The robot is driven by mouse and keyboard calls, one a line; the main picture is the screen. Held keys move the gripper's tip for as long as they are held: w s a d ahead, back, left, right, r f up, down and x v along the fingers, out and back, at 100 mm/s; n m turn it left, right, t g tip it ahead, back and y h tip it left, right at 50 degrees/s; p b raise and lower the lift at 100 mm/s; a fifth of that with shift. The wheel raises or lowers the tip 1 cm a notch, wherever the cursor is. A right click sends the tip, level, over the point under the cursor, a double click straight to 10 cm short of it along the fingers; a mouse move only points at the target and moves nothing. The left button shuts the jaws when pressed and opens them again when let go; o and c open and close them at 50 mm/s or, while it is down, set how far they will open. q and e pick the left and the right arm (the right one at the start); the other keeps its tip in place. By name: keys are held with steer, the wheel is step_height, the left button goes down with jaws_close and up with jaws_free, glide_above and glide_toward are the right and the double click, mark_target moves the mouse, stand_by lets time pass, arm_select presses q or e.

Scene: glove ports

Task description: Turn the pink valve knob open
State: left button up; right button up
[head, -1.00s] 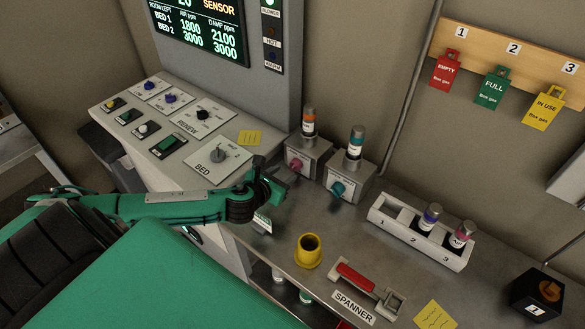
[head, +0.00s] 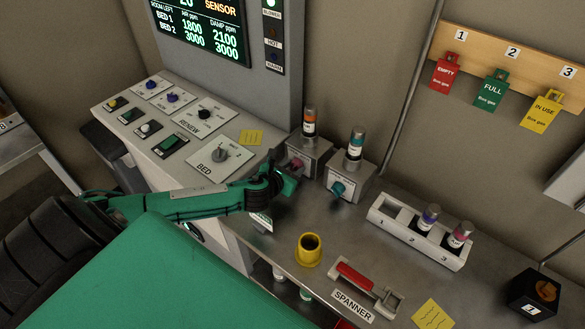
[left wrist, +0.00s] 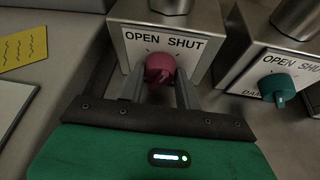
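The pink valve knob (left wrist: 160,68) sits on the front of a metal box whose label reads OPEN on the left and SHUT on the right. Its pointer leans down and to the right in the left wrist view. In the head view the knob (head: 296,164) is partly hidden by my gripper. My left gripper (left wrist: 159,88) is open, one finger on each side of the knob, with gaps between the fingers and the knob. It also shows in the head view (head: 291,178) in front of the box. My right gripper is not in view.
A box with a teal knob (head: 338,188) stands close on the right. A sloped control panel (head: 180,150) is on the left. A yellow cup (head: 308,250), a spanner holder (head: 365,285) and a bottle rack (head: 420,235) stand on the bench.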

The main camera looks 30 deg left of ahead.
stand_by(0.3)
arm_select(q)
steer(key=shift+a+n+h, duration=0.1)
steer(key=shift+n+h, duration=0.3)
steer(key=shift+n, duration=0.2)
steer(key=shift+n+h+p, duration=0.35)
steer(key=shift+n+h, duration=0.05)
steer(key=shift+n, duration=0.1)
steer(key=shift+a+n+h+b, duration=0.15)
steer(key=shift+n+h+b, duration=0.15)
steer(key=shift+n+h, duration=0.5)
steer(key=n+h+b, duration=0.1)
steer(key=n, duration=0.1)
steer(key=shift+a+f+n+h+b, duration=0.1)
steer(key=shift+f+n+h+b, duration=0.05)
steer(key=shift+n+h+b, duration=0.75)
steer(key=shift+n+b, duration=0.35)
steer(key=shift+n, duration=0.25)
steer(key=shift+a, duration=0.1)
steer(key=shift+n+h, duration=0.3)
